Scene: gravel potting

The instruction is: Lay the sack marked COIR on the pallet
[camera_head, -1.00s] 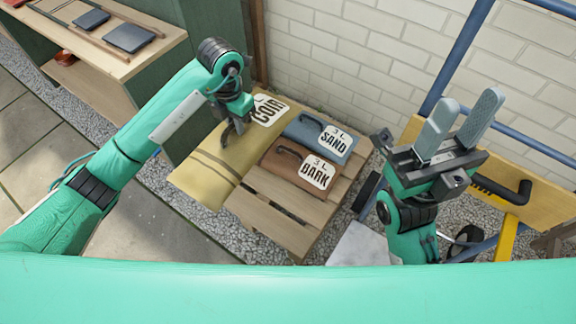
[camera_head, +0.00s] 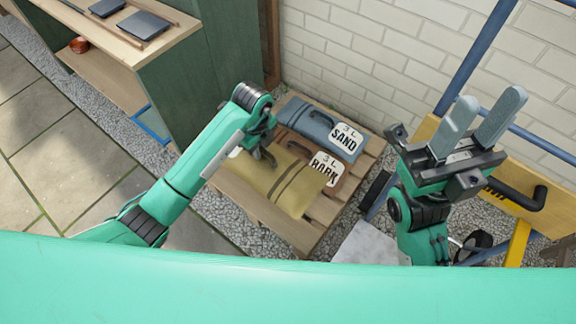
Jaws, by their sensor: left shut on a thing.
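The tan sack (camera_head: 285,190) with dark bands is the one marked COIR in the earlier view; its label is now mostly hidden behind my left arm. My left gripper (camera_head: 262,160) is shut on it near its upper left end. The sack is over the wooden pallet (camera_head: 265,213) and overlaps the brown BARK sack (camera_head: 325,170). I cannot tell whether it rests or hangs just above. My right gripper (camera_head: 490,98) is open and empty, pointing up, right of the pallet.
A blue SAND sack (camera_head: 318,125) lies at the pallet's back. A blue-framed cart with a yellow-brown board (camera_head: 525,185) stands at right. A green-sided bench (camera_head: 195,85) stands at left, and a brick wall (camera_head: 360,50) behind.

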